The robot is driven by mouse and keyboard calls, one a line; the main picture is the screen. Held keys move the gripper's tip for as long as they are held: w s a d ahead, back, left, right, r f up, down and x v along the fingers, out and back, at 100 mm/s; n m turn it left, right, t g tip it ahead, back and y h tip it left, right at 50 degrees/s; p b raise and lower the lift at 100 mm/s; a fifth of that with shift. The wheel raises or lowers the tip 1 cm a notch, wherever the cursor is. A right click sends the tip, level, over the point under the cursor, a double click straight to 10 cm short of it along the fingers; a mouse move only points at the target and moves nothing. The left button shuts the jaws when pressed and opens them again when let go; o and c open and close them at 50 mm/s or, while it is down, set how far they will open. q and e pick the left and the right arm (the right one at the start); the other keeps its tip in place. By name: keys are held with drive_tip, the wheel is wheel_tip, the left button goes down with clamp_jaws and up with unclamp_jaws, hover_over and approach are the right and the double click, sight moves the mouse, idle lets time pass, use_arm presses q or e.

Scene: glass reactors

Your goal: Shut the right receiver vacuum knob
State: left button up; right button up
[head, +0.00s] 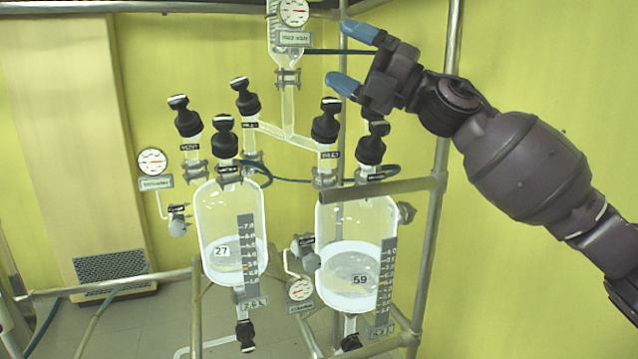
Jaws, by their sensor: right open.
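The right receiver (335,225) is a clear glass vessel marked 59 with pale liquid in it. Two black knobs stand over its top. The left one (326,122) has a label that seems to read INLET. The right one (371,148) has a small dark label below it that I cannot read well; a dark hose runs by its base, so it looks like the vacuum knob. My right gripper (352,58) is open and empty, its two blue fingertips apart, above these knobs and touching neither. Its wrist partly crowds the view above the right knob. My left gripper is not in view.
The left receiver (232,225), marked 27, stands beside it with several black knobs on top. A glass vessel with a gauge (294,12) hangs above. Metal frame posts (440,150) and a horizontal bar (380,189) stand close to the right receiver.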

drive_tip(key=w+d+f+m+t+h, duration=0.2)
drive_tip(key=d+f+m+t+h, duration=0.2)
drive_tip(key=f+m+t, duration=0.45)
drive_tip(key=w+d+f+m+t+h, duration=0.2)
drive_tip(key=d+f+m+t+h, duration=0.25)
drive_tip(key=f+m, duration=0.65)
drive_tip(key=s+d+f+m+h, duration=0.2)
drive_tip(key=d+f+m+h, duration=0.15)
drive_tip(key=f, duration=0.65)
drive_tip(key=s+d+f+m+h, duration=0.2)
drive_tip(key=f+m+h, duration=0.25)
drive_tip(key=f, duration=0.55)
drive_tip(key=s+d+f+m+g+h, duration=0.2)
drive_tip(key=s+d+f+m, duration=0.1)
drive_tip(key=s+f, duration=0.7)
drive_tip(key=s+d+f+m+g+h, duration=0.1)
drive_tip(key=s+d+f+m+g, duration=0.1)
drive_tip(key=s+f, duration=0.7)
drive_tip(key=s+d+f+m+g+h, duration=0.2)
drive_tip(key=s+d+f+m+g, duration=0.1)
drive_tip(key=s+f, duration=0.7)
drive_tip(key=shift+s+d+f+m+h, duration=0.35)
drive_tip(key=shift+d+f+m, duration=0.4)
drive_tip(key=shift+f, duration=0.15)
